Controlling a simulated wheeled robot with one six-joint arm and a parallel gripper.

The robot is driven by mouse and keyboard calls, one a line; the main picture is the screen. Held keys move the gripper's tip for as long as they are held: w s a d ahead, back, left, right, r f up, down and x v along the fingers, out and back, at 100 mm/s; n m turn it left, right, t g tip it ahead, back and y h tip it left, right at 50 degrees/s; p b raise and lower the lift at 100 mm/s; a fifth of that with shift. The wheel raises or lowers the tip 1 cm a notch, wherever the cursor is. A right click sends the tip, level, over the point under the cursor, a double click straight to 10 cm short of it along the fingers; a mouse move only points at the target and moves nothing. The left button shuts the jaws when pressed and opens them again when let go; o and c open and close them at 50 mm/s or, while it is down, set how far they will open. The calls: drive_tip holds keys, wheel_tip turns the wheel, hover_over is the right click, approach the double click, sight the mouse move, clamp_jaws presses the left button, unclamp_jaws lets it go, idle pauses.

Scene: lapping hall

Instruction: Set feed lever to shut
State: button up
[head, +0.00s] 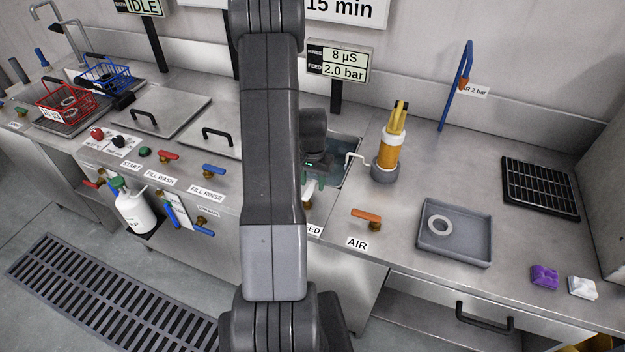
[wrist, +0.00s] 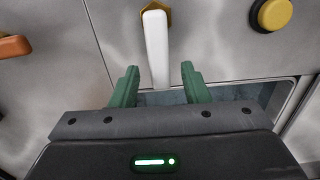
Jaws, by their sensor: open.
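The feed lever is a white handle (wrist: 156,45) on a brass hex fitting in the wrist view. Its free end shows between the two green fingertips of my gripper (wrist: 159,85). The fingers stand apart, one on each side of the lever's end, and I cannot tell whether either touches it. In the head view my gripper (head: 314,178) is over the front of the sink, close to the white lever (head: 309,190). My arm hides part of the lever and most of its label, of which "ED" shows.
An orange AIR lever (head: 367,215) stands to the right, and also shows in the wrist view (wrist: 14,46). A yellow knob (wrist: 271,14) is on the other side. Behind are a water-filled sink (head: 350,150), a spout and an orange cartridge (head: 388,155). A grey tray (head: 455,252) holds a ring.

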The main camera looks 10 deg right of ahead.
clamp_jaws()
drive_tip(key=shift+d+m+b, duration=0.1)
drive_tip(key=shift+m+b, duration=0.2)
drive_tip(key=m+b, duration=0.1)
drive_tip(key=s+d+m+b, duration=0.1)
drive_tip(key=shift+f+m, duration=0.15)
drive_tip(key=shift+m, duration=0.15)
drive_tip(key=m+b, duration=0.1)
drive_tip(key=s+m+b, duration=0.1)
drive_tip(key=m, duration=0.1)
drive_tip(key=shift+s+d+m+b, duration=0.15)
drive_tip(key=shift+d+m+b, duration=0.15)
drive_tip(key=s+m+b, duration=0.1)
drive_tip(key=m, duration=0.1)
drive_tip(key=s+m+b, duration=0.1)
drive_tip(key=m, duration=0.2)
drive_tip(key=shift+s+d, duration=0.15)
drive_tip(key=shift+s+a+r+m+b, duration=0.15)
drive_tip(key=shift+s+m+b, duration=0.2)
drive_tip(key=shift+m, duration=0.65)
drive_tip(key=shift+s+a+m+b, duration=0.1)
drive_tip(key=shift+s+m+b, duration=0.3)
drive_tip(key=shift+m, duration=0.6)
drive_tip(key=shift+s+a+r+m+b, duration=0.15)
drive_tip(key=shift+s+m+b, duration=0.2)
drive_tip(key=shift+m, duration=0.65)
drive_tip(key=shift+f, duration=0.1)
unclamp_jaws()
